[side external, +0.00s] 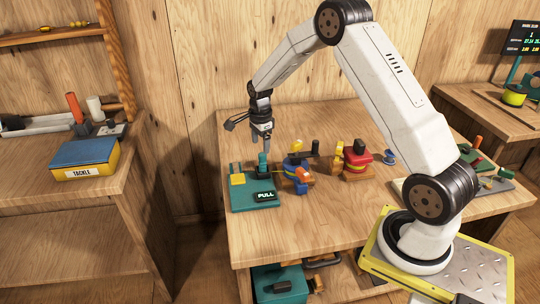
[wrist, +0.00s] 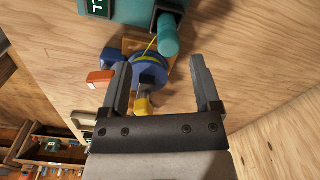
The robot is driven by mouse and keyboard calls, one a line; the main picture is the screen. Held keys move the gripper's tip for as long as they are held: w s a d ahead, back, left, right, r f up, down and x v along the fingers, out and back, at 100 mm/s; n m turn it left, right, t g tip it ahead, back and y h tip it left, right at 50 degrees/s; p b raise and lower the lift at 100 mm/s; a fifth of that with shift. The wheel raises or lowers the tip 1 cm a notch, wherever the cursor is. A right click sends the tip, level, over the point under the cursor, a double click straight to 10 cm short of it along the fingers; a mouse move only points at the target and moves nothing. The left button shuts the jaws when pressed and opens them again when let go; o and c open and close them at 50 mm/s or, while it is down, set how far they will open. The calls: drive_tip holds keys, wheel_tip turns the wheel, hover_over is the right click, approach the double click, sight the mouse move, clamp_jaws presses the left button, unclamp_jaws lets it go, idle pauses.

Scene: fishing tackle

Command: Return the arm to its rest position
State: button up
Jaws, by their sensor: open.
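My gripper (side external: 268,138) points down above the left part of the work table (side external: 330,220). In the wrist view its two fingers (wrist: 164,88) are wide apart with nothing held between them. Just below it in the side view is a teal device (side external: 256,200) with a PULL label and an upright teal post (side external: 263,164). In the wrist view the post (wrist: 168,38) shows beyond the fingers, apart from them. A blue reel (side external: 294,168) with a yellow line sits to the right of the device; it also shows in the wrist view (wrist: 150,66), partly behind the left finger.
A red reel (side external: 357,160) and a small blue spool (side external: 389,157) stand further right on the table. A tackle box (side external: 85,158) rests on the left bench. A teal drawer (side external: 285,285) is under the table. The table's front strip is clear.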

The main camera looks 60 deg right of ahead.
drive_tip(key=s+a+r+n+t, duration=0.1)
drive_tip(key=s+a+r+n, duration=0.2)
drive_tip(key=s+a+n, duration=0.6)
drive_tip(key=s+a+r+n+t, duration=0.1)
drive_tip(key=s+a+r+n, duration=0.3)
drive_tip(key=s+a+n, duration=0.5)
drive_tip(key=s+n, duration=0.1)
drive_tip(key=n, duration=0.3)
drive_tip(key=shift+s+a+n, duration=0.15)
drive_tip(key=shift+s+n, duration=0.15)
drive_tip(key=shift+s, duration=0.1)
